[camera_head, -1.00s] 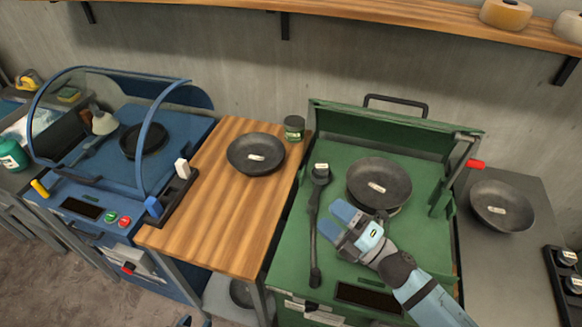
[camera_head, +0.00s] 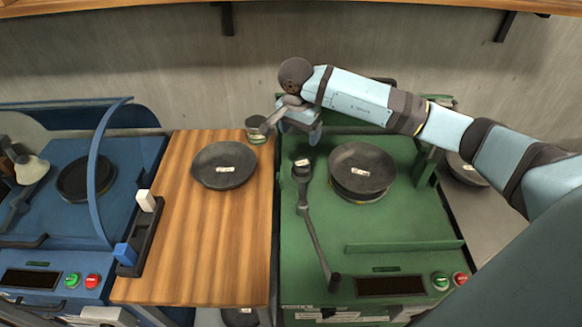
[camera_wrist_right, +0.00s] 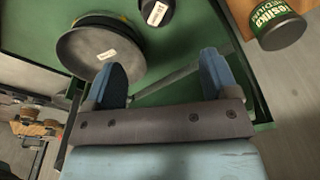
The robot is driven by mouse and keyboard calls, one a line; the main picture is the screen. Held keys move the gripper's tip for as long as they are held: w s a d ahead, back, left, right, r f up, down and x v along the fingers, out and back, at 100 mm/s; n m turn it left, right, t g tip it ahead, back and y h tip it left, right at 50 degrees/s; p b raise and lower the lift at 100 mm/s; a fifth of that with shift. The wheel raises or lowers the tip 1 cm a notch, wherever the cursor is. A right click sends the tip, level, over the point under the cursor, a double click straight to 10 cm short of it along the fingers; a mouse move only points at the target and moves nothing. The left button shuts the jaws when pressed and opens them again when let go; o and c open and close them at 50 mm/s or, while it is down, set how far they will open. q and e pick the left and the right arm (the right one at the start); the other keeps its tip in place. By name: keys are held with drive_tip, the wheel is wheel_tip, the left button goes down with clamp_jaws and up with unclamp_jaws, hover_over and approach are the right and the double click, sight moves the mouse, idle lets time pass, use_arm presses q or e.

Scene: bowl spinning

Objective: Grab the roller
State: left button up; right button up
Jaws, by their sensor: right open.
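A dark tool with a round, labelled head (camera_head: 302,170) and a long thin handle lies on the green machine's bed (camera_head: 400,222). I take it to be the roller. Its head also shows at the top of the right wrist view (camera_wrist_right: 157,11). My right gripper (camera_head: 300,132) is high at the back left of the green machine, behind the roller and apart from it. In the right wrist view its two blue fingers (camera_wrist_right: 164,80) are spread, with nothing held between them. My left gripper is out of view.
A dark bowl (camera_head: 361,168) sits on the green machine, right of the roller. Another bowl (camera_head: 224,165) is on the wooden table (camera_head: 200,260). A labelled can (camera_head: 257,134) stands near my right gripper. A blue machine (camera_head: 120,165) is at left.

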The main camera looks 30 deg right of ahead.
drive_tip(key=p, duration=0.1)
hover_over(302, 163)
drive_tip(key=f, duration=0.7)
drive_tip(key=shift+a, duration=0.2)
wheel_tip(302, 163, down, 5)
drive_tip(key=shift+d+r+p, duration=0.1)
drive_tip(key=shift+d+p, duration=0.05)
drive_tip(key=shift+p, duration=0.6)
drive_tip(key=shift+f, duration=0.4)
drive_tip(key=shift+d, duration=0.1)
drive_tip(key=c, duration=1.3)
drive_tip(key=shift+r, duration=0.1)
drive_tip(key=shift+c, duration=0.2)
